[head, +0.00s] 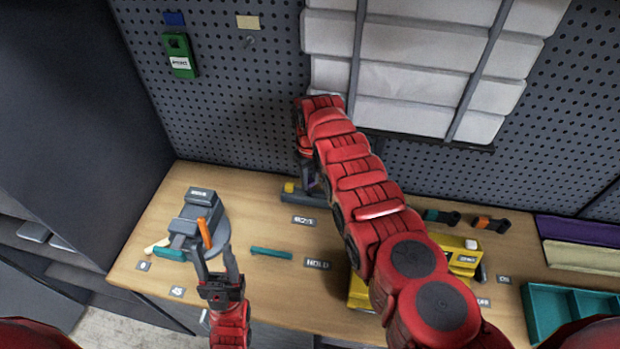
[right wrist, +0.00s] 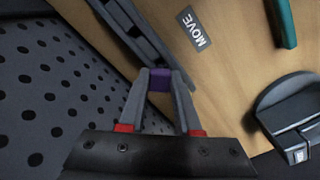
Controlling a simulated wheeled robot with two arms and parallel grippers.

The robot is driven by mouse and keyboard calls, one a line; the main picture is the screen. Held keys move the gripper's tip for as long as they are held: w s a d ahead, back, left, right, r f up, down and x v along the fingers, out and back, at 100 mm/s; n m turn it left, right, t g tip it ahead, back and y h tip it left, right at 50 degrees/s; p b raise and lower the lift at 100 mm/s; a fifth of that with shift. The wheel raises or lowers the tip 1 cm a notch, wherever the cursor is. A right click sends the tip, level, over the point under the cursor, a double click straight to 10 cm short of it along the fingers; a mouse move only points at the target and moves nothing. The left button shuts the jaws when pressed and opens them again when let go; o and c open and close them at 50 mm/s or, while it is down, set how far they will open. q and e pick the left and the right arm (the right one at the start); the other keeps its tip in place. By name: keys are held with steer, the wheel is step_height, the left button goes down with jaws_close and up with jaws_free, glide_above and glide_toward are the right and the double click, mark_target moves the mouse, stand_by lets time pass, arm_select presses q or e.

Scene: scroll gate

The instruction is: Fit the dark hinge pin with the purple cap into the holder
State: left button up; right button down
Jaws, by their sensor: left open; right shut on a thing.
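My right arm reaches over the bench to the back. My right gripper (right wrist: 160,88) is shut on the purple cap (right wrist: 160,78) of the hinge pin. A small bit of purple (head: 312,184) shows below it in the head view. The dark shaft of the pin is hidden, so I cannot tell how far it sits in anything. A long dark grey slotted piece (right wrist: 128,30), perhaps the holder, lies just beyond the cap; in the head view it is the grey piece (head: 290,197) behind the MOVE label. My left gripper (head: 215,258) is open, in front of a grey device with an orange lever (head: 205,232).
A teal bar (head: 271,253) lies mid-bench near the HOLD label (head: 317,264). A yellow unit (head: 462,258) is partly behind my right arm. Teal and orange clips (head: 490,224) and a teal tray (head: 560,288) are at right. The pegboard (head: 240,130) closes off the back.

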steer(key=shift+f+b, duration=1.3)
steer(key=shift+f, duration=0.05)
stand_by(0.3)
steer(key=c, duration=0.5)
jaws_free()
